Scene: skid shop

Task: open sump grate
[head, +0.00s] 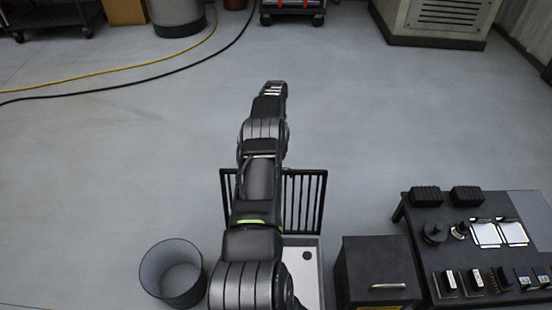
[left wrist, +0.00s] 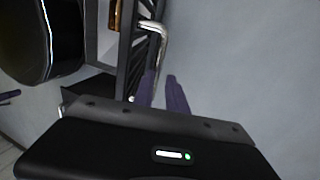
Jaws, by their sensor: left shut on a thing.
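The sump grate (head: 303,205), a dark barred panel, stands raised at the far edge of the sump in the head view, partly hidden by my arm. The pale sump basin (head: 312,290) with a dark round hole shows open below it. In the left wrist view, a bent silver handle (left wrist: 154,30) runs from the dark bars down between the purple fingers of my left gripper (left wrist: 159,82). The gripper is shut on this handle. In the head view my left arm crosses over the grate and hides the grip. My right gripper is not in view.
A grey bin (head: 172,272) stands left of the sump. A black box (head: 376,262) with a silver handle stands right of it, beside a dark table (head: 440,235) holding several parts. The floor beyond the grate is clear up to the hoses and a cabinet (head: 437,20).

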